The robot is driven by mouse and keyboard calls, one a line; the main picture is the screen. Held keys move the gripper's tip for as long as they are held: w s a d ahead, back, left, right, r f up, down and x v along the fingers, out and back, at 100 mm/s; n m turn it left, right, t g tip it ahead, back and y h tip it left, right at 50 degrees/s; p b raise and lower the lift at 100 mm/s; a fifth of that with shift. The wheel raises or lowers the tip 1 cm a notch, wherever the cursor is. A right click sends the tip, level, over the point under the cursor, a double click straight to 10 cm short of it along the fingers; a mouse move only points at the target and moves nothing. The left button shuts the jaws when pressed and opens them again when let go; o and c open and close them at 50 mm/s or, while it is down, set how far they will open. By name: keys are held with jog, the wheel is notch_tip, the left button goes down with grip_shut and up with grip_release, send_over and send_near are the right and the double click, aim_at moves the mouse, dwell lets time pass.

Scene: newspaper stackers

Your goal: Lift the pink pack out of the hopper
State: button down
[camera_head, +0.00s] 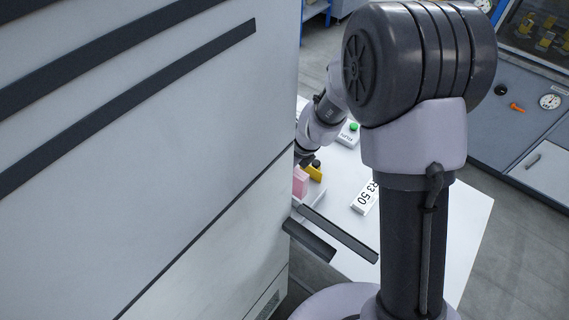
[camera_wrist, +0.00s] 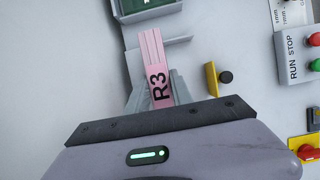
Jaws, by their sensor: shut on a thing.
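The pink pack (camera_wrist: 152,50) is a narrow, layered block marked R3 in the wrist view. Its near end lies between the two grey fingers of my gripper (camera_wrist: 157,92), which are shut on it. In the head view the pink pack (camera_head: 300,183) shows at the edge of the large white cabinet, which hides part of it. My gripper is mostly hidden there behind the cabinet edge. A pale wall and ledge (camera_wrist: 177,41) stand beside the pack's far end. I cannot tell whether the pack touches the hopper floor.
A yellow block (camera_wrist: 212,79) with a black knob (camera_wrist: 226,77) stands right of the pack. A RUN/STOP control box (camera_wrist: 292,55) is farther right.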

jog(key=shift+r, duration=0.2)
jog(key=w+d+r+p, duration=0.1)
jog(key=w+d+p, duration=0.3)
jog(key=w+d, duration=0.4)
jog(key=w+d+r+p, duration=0.1)
jog(key=w+d+p, duration=0.3)
jog(key=w+d, duration=0.4)
jog(key=w, duration=0.4)
jog(key=shift+w, duration=0.3)
